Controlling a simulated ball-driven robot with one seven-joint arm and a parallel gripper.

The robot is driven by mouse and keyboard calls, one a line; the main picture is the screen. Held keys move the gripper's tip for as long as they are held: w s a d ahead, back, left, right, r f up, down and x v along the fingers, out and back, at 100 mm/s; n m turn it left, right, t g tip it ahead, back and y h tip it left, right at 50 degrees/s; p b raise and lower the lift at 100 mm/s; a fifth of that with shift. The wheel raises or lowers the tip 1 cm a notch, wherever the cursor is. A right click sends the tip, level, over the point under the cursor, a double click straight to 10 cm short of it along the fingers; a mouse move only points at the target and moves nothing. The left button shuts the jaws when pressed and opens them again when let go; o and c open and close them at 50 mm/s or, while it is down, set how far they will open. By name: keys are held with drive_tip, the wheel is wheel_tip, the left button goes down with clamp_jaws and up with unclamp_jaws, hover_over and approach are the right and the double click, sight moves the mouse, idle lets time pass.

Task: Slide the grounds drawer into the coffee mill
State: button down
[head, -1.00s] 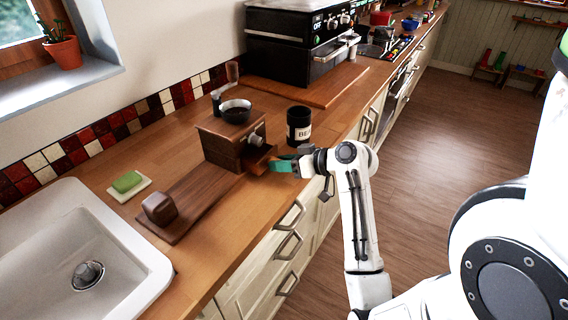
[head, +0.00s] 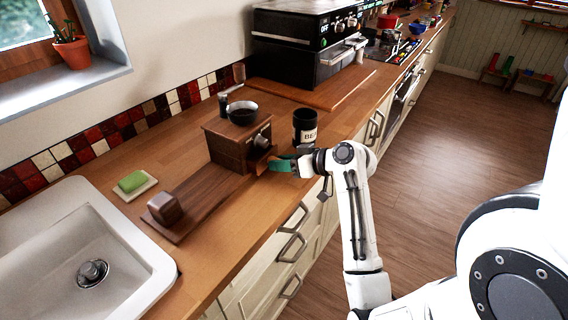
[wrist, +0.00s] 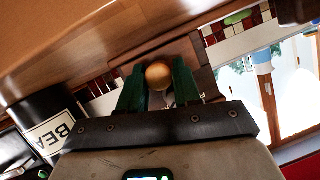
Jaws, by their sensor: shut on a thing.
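The coffee mill (head: 229,148) is a dark wooden box with a metal bowl on top and a round knob on its side. It stands upright on a long wooden board. The grounds drawer (head: 263,160) is at the mill's right-hand face, with a short part still showing outside. My gripper (head: 281,165) is at the drawer's outer end, with green fingers. In the wrist view, the fingers (wrist: 158,90) are shut on either side of the drawer's round wooden knob (wrist: 158,76). The drawer's inside is hidden.
A black canister (head: 305,127) stands close behind my gripper. A wooden block (head: 165,208) sits at the board's near end (head: 192,215). A green sponge (head: 132,181) lies by the sink (head: 128,262). A black coffee machine (head: 300,50) stands farther back.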

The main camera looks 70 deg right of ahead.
sight(273, 156)
drive_tip(key=shift+w+d, duration=0.2)
drive_tip(key=shift+w, duration=0.65)
drive_tip(key=shift+w+d, duration=0.15)
drive_tip(key=shift+w, duration=0.7)
drive_tip(key=c, duration=0.7)
unclamp_jaws()
drive_tip(key=shift+s, duration=0.2)
drive_tip(key=shift+s+a+p, duration=0.15)
drive_tip(key=shift+s+a, duration=0.05)
drive_tip(key=shift+s, duration=0.75)
drive_tip(key=shift+s+a+p, duration=0.15)
drive_tip(key=shift+s+a, duration=0.05)
drive_tip(key=shift+s, duration=0.7)
drive_tip(key=shift+s+a+p, duration=0.15)
drive_tip(key=shift+s+a, duration=0.05)
drive_tip(key=shift+s, duration=0.75)
